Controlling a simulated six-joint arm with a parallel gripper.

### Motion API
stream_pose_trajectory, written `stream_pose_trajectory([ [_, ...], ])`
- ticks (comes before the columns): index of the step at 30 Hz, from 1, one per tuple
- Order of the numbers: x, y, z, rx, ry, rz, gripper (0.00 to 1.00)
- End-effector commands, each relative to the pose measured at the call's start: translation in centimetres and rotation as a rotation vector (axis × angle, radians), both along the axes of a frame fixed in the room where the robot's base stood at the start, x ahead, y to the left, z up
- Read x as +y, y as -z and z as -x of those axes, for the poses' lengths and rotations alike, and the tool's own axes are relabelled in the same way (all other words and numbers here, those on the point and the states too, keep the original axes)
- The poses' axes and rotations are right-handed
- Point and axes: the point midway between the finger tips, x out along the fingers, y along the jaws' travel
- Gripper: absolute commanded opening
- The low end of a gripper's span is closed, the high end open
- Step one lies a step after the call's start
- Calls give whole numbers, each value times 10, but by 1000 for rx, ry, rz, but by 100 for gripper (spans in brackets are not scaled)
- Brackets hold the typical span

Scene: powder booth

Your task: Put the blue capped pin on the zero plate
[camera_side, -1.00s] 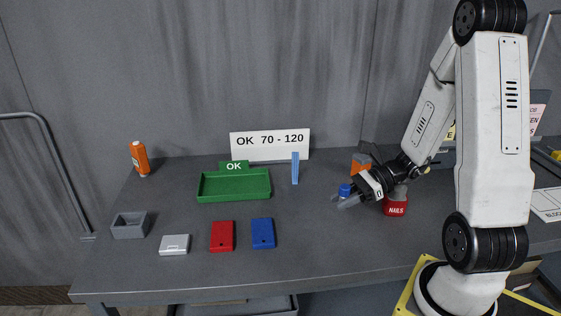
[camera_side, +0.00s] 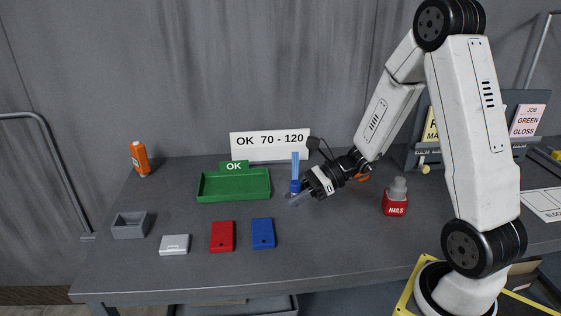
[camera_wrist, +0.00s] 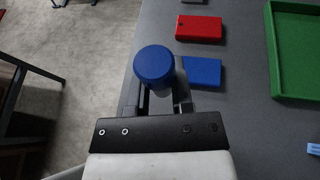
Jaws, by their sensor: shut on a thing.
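My gripper (camera_side: 299,197) is shut on the blue capped pin (camera_side: 296,187), above the middle of the table. In the wrist view the pin's round blue cap (camera_wrist: 154,66) faces the camera, between the fingers (camera_wrist: 158,104); its lower part is mostly hidden. Three small flat plates lie in a row at the front of the table: silver-grey (camera_side: 174,245), red (camera_side: 222,236) and blue (camera_side: 263,233). No zero mark is readable, so I cannot tell for certain which is the zero plate. The gripper is to the right of all three in the side view.
A green OK tray (camera_side: 234,198) lies left of my gripper. A grey box (camera_side: 129,226), an orange bottle (camera_side: 140,158) and a red NAILS pot (camera_side: 395,204) stand farther off.

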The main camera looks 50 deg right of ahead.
Motion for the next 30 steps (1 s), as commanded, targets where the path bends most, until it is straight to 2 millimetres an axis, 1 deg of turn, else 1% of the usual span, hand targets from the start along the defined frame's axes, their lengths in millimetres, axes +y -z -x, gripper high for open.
stream_pose_trajectory([
  [1, 9, -1, -8, -1, -10, 1, 0],
  [6, 39, -4, -34, -1, -25, 1, 0],
  [11, 70, -7, -55, -1, -37, 0, 0],
  [15, 100, -11, -70, -1, -48, 0, 0],
  [21, 139, -16, -84, -1, -59, 0, 0],
  [24, 152, -18, -89, -1, -61, 1, 0],
  [27, 160, -19, -91, -1, -64, 1, 0],
  [30, 164, -20, -92, 0, -64, 0, 0],
])
